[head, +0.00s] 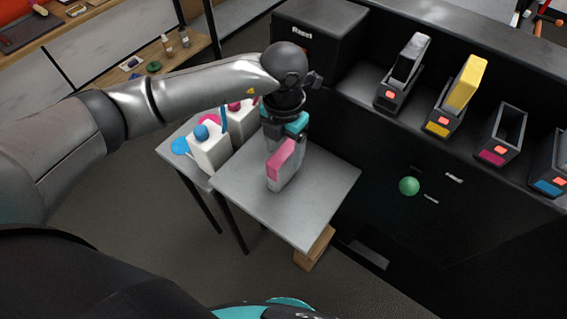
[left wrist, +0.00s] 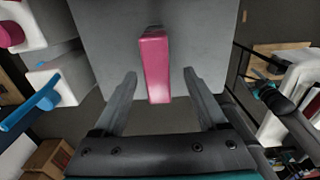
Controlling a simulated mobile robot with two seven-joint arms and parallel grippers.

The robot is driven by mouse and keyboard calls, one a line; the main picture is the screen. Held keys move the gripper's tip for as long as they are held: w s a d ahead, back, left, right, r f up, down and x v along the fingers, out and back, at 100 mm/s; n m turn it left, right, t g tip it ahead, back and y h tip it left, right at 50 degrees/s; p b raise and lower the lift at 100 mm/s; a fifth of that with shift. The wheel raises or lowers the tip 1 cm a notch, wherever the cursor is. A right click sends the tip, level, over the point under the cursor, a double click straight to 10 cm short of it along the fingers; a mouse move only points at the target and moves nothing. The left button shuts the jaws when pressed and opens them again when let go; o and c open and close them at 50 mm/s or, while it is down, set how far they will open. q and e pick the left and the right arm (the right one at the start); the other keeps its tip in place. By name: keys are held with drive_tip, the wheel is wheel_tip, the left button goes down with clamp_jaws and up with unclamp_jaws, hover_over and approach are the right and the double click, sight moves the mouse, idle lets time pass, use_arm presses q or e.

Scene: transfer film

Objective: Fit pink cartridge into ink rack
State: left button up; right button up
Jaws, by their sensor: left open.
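The pink cartridge (head: 281,164) stands upright on a small grey table, with a pink top and a pale lower part. My left gripper (head: 286,145) is right above and behind it, pointing down, and partly hides it. In the left wrist view the cartridge (left wrist: 155,62) lies between the two spread fingers of my left gripper (left wrist: 158,85), with a gap on each side. The ink rack (head: 446,118) is a row of slots on the dark machine at the right. A black and a yellow cartridge stand in two slots. The magenta-labelled slot (head: 502,136) is empty. My right gripper is not in view.
The grey table (head: 300,215) has bare room around the cartridge. White bottles with blue (head: 210,153) and pink caps stand on a side table at its left. The black machine body (head: 318,40) rises behind. A green ball (head: 409,186) shows on its front.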

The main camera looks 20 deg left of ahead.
use_arm(q)
drive_tip(key=f, duration=0.3)
drive_tip(key=f+p, duration=0.1)
drive_tip(key=f, duration=0.1)
drive_tip(key=shift+w+a, duration=0.1)
drive_tip(key=shift+w, duration=0.15)
clamp_jaws()
idle(0.4)
